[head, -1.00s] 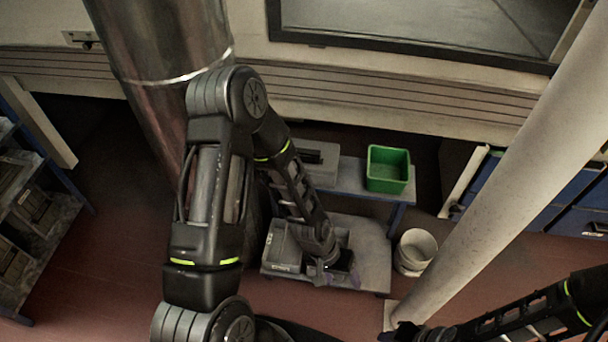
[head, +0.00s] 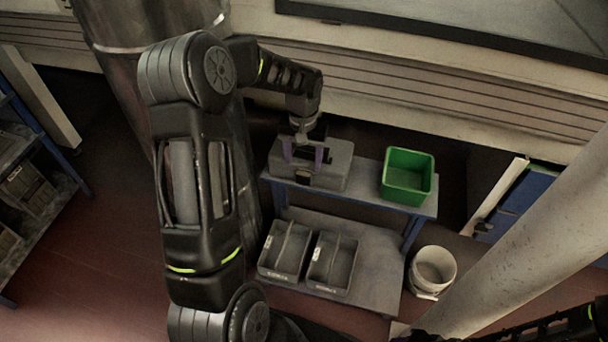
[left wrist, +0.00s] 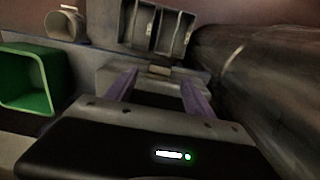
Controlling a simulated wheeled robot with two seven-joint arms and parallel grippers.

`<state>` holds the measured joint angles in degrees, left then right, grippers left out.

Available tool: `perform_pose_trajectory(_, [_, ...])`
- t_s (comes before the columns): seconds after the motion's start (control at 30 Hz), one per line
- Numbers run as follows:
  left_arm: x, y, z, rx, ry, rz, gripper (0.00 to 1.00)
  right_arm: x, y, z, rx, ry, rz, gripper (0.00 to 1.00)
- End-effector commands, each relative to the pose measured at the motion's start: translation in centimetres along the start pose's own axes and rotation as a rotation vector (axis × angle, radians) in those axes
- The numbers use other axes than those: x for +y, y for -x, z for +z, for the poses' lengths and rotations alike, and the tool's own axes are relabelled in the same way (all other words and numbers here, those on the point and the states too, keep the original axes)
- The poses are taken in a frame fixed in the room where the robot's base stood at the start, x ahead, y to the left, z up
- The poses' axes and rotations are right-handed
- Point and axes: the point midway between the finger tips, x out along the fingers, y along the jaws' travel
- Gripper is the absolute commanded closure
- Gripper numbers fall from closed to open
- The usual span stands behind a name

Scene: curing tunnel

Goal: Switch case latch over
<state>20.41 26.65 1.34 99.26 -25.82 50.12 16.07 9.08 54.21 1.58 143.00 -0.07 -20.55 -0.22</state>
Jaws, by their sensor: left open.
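A grey case (head: 335,163) sits at the left end of the upper shelf of a blue-legged bench. A small dark latch (head: 304,174) is on its front side; in the left wrist view a small tan latch piece (left wrist: 160,71) shows just beyond the fingertips. My left gripper (head: 304,160) is open above the front of the case, its purple fingers apart on either side of the latch area. In the left wrist view the gripper (left wrist: 155,88) holds nothing between its fingers. Whether the fingers touch the case I cannot tell. The right gripper is not clearly visible; only part of that arm shows at lower right.
A green bin (head: 407,177) stands right of the case on the bench (head: 366,186). Two grey trays (head: 332,263) lie on the lower shelf. A white bucket (head: 432,270) stands on the floor. A large pale column (head: 530,230) is at right, a shelf rack (head: 40,190) at left.

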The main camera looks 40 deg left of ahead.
Motion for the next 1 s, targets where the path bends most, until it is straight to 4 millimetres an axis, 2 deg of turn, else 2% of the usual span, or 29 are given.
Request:
perform_pose_trajectory(0.3, [0.0,-4.8,0.2,-0.006,-0.001,0.001,0.38,0.2,-0.7,0.0,0.0,0.0,0.0,0.64])
perform_pose_trajectory(0.5, [0.1,-6.9,0.1,-0.002,0.0,0.001,0.38,0.3,-0.9,0.0,0.0,0.0,0.0,0.64])
perform_pose_trajectory(0.83, [0.1,-7.3,0.1,-0.001,0.0,0.001,0.38,0.3,-0.9,0.0,0.0,0.0,0.0,0.64])
perform_pose_trajectory(1.0, [0.1,-7.2,0.1,-0.001,-0.001,0.001,0.52,0.3,-0.9,0.0,0.0,0.0,0.0,0.64])
